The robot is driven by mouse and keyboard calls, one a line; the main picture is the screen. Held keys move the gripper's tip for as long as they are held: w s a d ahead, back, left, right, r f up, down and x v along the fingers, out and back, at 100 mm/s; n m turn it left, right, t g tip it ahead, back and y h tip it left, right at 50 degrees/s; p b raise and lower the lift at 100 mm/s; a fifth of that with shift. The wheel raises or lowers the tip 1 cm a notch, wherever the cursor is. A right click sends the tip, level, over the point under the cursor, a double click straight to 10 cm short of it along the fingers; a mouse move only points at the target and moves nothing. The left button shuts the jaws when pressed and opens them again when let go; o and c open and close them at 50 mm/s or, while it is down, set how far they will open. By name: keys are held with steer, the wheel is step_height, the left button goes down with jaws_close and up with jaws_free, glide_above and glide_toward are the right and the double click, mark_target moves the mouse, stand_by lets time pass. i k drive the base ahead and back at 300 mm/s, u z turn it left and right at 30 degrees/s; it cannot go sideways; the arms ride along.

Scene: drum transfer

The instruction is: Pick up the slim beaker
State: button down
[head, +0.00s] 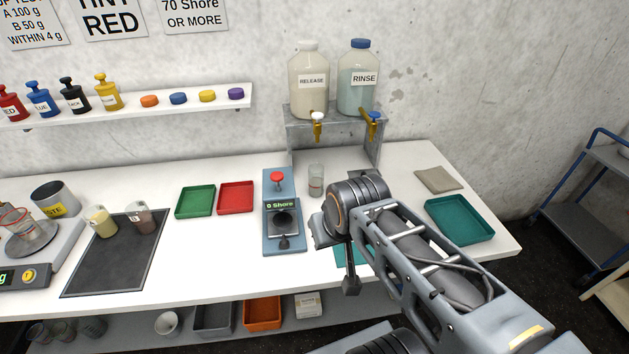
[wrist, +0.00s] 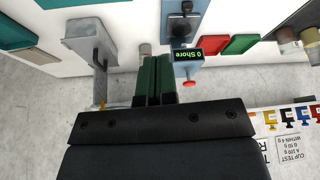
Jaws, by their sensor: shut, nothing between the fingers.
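A small, narrow clear beaker (head: 316,180), which looks like the slim one, stands upright on the white bench between the tester and the dispenser stand, with pale contents low inside. In the wrist view it (wrist: 145,48) shows just beyond my fingertips, partly hidden by them. My gripper (wrist: 153,60) has its green fingers together with nothing between them, apart from the beaker. In the head view my arm hides most of the gripper, right of and nearer than the beaker.
The hardness tester (head: 283,218) stands close left of the beaker. The dispenser stand (head: 295,145) with two large bottles is behind it. Green (head: 195,201), red (head: 236,197) and teal (head: 460,219) trays lie on the bench. Two filled cups stand on a dark mat (head: 108,262).

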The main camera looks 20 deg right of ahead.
mark_target(316, 171)
steer(key=z, duration=1.65)
steer(key=k, duration=1.1)
steer(key=u, duration=1.55)
steer(key=i, duration=1)
